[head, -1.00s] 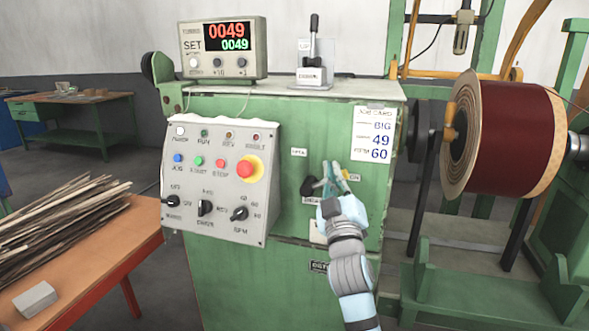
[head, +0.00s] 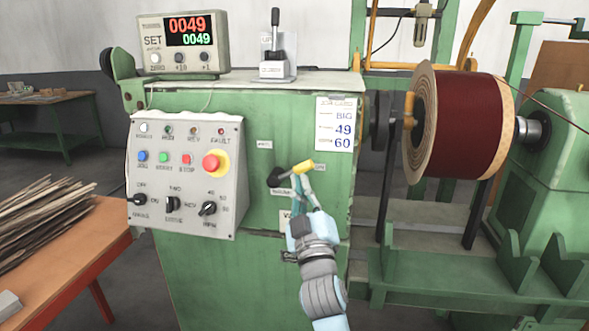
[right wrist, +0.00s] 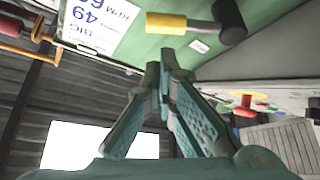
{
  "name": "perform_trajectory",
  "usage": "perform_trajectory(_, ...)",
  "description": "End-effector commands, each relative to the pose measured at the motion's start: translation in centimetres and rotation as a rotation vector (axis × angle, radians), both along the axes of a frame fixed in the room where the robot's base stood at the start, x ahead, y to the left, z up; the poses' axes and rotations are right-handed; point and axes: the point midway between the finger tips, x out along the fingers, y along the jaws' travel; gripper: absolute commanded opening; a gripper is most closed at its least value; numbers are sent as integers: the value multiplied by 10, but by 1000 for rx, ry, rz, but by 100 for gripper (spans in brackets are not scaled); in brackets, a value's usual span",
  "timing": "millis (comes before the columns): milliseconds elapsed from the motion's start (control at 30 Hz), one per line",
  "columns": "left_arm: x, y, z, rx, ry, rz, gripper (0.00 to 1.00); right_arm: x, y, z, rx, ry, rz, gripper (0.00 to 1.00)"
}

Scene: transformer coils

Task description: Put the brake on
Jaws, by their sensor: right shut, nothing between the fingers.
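A lever on the green cabinet front has a black hub (head: 276,177) and a yellow grip (head: 301,167). The grip points right and slightly up from the hub, toward a small label (head: 319,168). My right gripper (head: 304,187) is just below the grip, its fingers pointing up. In the right wrist view the fingers (right wrist: 165,70) are shut and empty, apart from the yellow grip (right wrist: 166,23) and black hub (right wrist: 230,20) in the picture. Another lever with a black handle (head: 275,32) stands upright on the cabinet top. My left gripper is not in view.
The control panel (head: 185,222) with a red stop button (head: 214,162) is left of the lever. A job card (head: 335,125) hangs above right. A dark red coil (head: 460,125) sits on the winder at right. A table (head: 100,235) with wooden strips stands at left.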

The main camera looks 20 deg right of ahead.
Motion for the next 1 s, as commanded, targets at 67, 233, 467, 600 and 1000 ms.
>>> perform_trajectory(67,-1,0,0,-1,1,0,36,-9,5,-7,1,1,2,0)
perform_trajectory(233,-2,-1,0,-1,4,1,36,-20,13,-16,1,0,7,0)
perform_trajectory(467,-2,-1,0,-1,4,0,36,-21,19,-17,0,-1,15,0)
perform_trajectory(600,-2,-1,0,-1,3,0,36,-20,20,-17,0,-1,18,0)
perform_trajectory(1000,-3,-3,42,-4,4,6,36,-21,18,25,-2,-1,15,0)
